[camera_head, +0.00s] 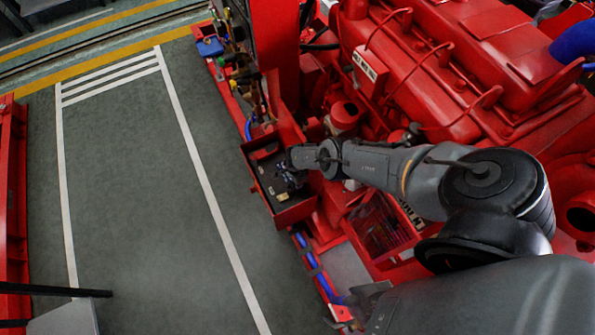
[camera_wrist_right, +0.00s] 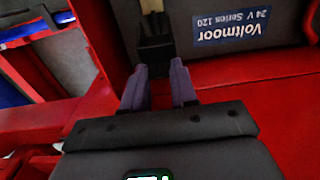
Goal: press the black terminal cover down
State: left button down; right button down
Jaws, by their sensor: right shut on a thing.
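The black terminal cover (camera_wrist_right: 156,50) is at the top middle of the right wrist view, beside the grey battery (camera_wrist_right: 215,72) with its blue "Voltmoor 24 V Series 120" label. A pale tan piece (camera_wrist_right: 151,5) shows just beyond the cover. My right gripper (camera_wrist_right: 160,72) has its two fingers on either side of the cover's near end and is shut on it. In the head view my right gripper (camera_head: 288,168) reaches over the red battery box (camera_head: 296,213); the cover is too small there to tell apart. My left gripper is not in view.
Red box walls (camera_wrist_right: 225,92) stand close around the battery. The large red engine (camera_head: 440,70) fills the right of the head view. Blue hoses (camera_head: 315,265) run beside the box. The grey floor (camera_head: 140,200) to the left is clear.

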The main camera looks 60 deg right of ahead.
aim_at(291, 183)
jog(key=shift+w+a+r, duration=0.2)
jog(key=shift+a, duration=0.1)
jog(key=shift+w+a+r, duration=0.2)
jog(key=shift+w+a, duration=0.15)
jog(key=shift+a, duration=0.1)
jog(key=shift+w+a+r, duration=0.1)
jog(key=shift+w+a, duration=0.2)
jog(key=shift+a, duration=0.2)
jog(key=a+b, duration=0.1)
jog(key=w+a, duration=0.1)
jog(key=shift+w+a+b, duration=0.3)
jog(key=shift+a+b, duration=0.05)
jog(key=shift+a, duration=0.05)
jog(key=shift+f, duration=0.2)
